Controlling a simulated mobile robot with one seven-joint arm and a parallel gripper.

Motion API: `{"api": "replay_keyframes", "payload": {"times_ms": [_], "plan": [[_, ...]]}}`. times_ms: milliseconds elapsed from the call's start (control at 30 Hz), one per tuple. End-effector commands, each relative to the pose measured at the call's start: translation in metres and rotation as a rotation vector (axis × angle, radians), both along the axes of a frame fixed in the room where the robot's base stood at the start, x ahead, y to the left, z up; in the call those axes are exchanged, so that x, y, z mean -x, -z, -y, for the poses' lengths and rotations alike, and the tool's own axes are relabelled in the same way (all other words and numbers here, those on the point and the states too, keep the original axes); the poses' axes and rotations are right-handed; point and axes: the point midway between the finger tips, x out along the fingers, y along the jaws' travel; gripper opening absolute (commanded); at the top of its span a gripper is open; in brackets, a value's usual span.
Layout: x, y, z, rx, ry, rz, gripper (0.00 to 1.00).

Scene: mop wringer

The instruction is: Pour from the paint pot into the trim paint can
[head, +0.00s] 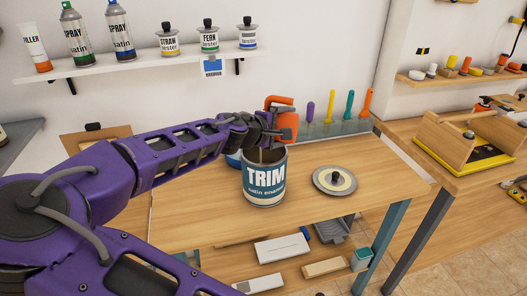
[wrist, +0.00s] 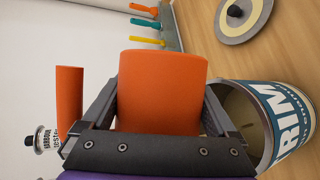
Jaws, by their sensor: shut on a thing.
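The trim paint can (head: 264,184) stands upright and open on the workbench, with a blue and white TRIM label. It also shows in the wrist view (wrist: 283,118), where part of its pale inside is visible. My gripper (head: 272,132) is shut on the orange paint pot (head: 288,122), which also fills the middle of the wrist view (wrist: 162,92). The pot is held above the can's mouth, tilted with its handle uppermost. A thin streak shows at the can's mouth in the head view; I cannot tell whether it is paint. The pot's inside is hidden.
A round grey lid with a yellow ring (head: 335,180) lies right of the can. A blue object (head: 233,161) is partly hidden behind the can. Colored-handled tools (head: 348,104) stand along the bench's back edge. The bench front is clear.

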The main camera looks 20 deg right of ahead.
Motion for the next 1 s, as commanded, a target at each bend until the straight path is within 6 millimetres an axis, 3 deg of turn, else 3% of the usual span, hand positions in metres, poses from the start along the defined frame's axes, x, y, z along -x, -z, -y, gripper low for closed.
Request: {"api": "replay_keyframes", "payload": {"times_ms": [1000], "plan": [[-0.0090,0.0028,0.0080,0.061,0.001,-0.034,0.16]]}}
